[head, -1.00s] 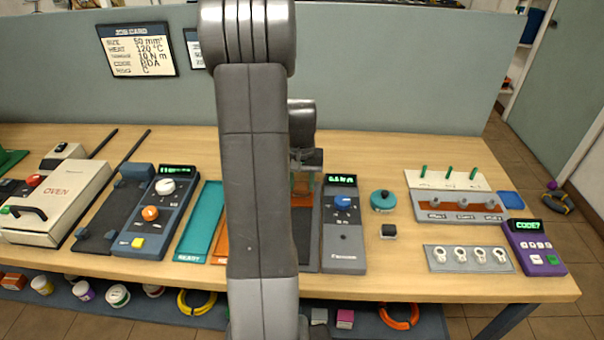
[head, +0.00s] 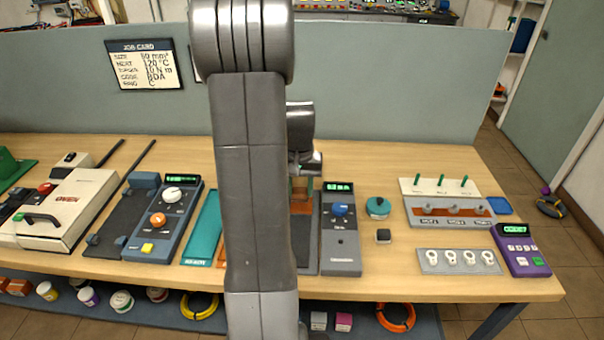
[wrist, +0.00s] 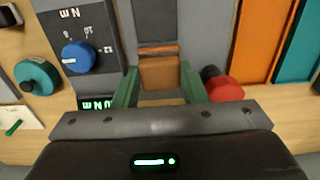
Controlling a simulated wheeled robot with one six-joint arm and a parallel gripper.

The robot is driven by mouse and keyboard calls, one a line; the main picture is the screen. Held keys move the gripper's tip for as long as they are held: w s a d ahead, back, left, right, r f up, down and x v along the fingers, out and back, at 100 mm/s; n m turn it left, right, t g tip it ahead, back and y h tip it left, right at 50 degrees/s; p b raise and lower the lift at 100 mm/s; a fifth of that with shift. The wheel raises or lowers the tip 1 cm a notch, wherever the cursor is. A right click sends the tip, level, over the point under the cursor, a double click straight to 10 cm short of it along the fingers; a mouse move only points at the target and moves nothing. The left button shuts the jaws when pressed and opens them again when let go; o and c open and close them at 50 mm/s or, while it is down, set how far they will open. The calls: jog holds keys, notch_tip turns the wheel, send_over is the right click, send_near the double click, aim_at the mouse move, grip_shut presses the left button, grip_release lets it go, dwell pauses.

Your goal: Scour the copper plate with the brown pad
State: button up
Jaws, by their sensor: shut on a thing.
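My gripper (wrist: 158,76) is shut on the brown pad (wrist: 159,75), which sits between its two green fingers in the wrist view. The pad also shows as a small brown block in the head view (head: 300,186), just right of my arm. A strip of the copper plate (wrist: 157,51) shows just beyond the pad in the wrist view, on a dark grey bed. In the head view the copper plate (head: 302,208) is partly hidden by my arm. The pad is at the plate; I cannot tell whether they touch.
A grey unit with a blue dial (head: 341,210) stands close to the right of the plate. A red knob (wrist: 223,88) is near a finger in the wrist view. Teal (head: 203,230) and orange trays lie left.

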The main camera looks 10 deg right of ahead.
jog(key=shift+r+p, duration=0.8)
jog(key=shift+r, duration=0.65)
